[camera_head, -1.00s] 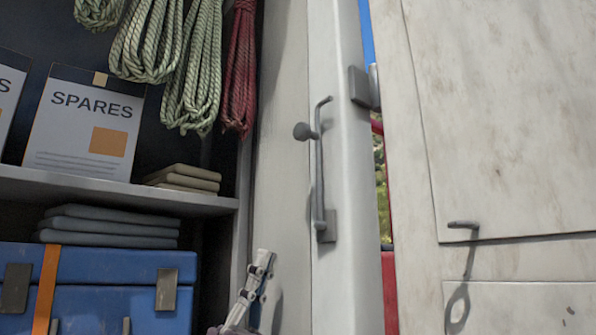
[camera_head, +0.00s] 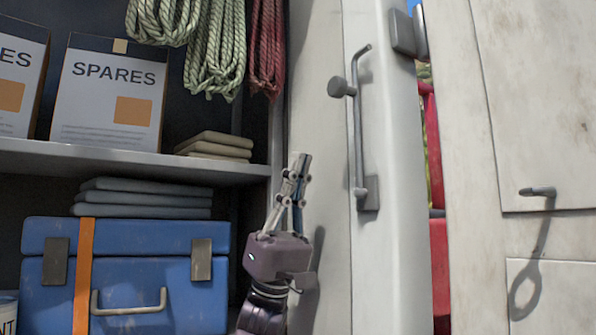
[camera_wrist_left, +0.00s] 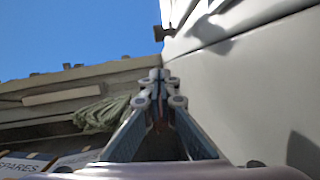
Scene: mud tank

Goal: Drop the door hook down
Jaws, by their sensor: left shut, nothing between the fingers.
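The door hook (camera_head: 359,130) is a thin grey metal rod on the white door post. It stands upright, with its bent tip at the top and its lower end at a small bracket (camera_head: 369,193). A round knob (camera_head: 341,87) sits beside its upper part. My left gripper (camera_head: 300,160) is to the left of the hook's lower half, pointing up, apart from it. Its fingers are shut and empty. The fingers also show in the left wrist view (camera_wrist_left: 158,80), with a dark knob-like piece (camera_wrist_left: 163,33) beyond them at the top. My right gripper is not in view.
A shelf (camera_head: 130,158) with spares boxes (camera_head: 110,95), folded cloths and hanging ropes (camera_head: 215,50) is at the left. A blue case (camera_head: 125,270) stands below it. A white door panel (camera_head: 540,100) with a small peg (camera_head: 538,191) is at the right.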

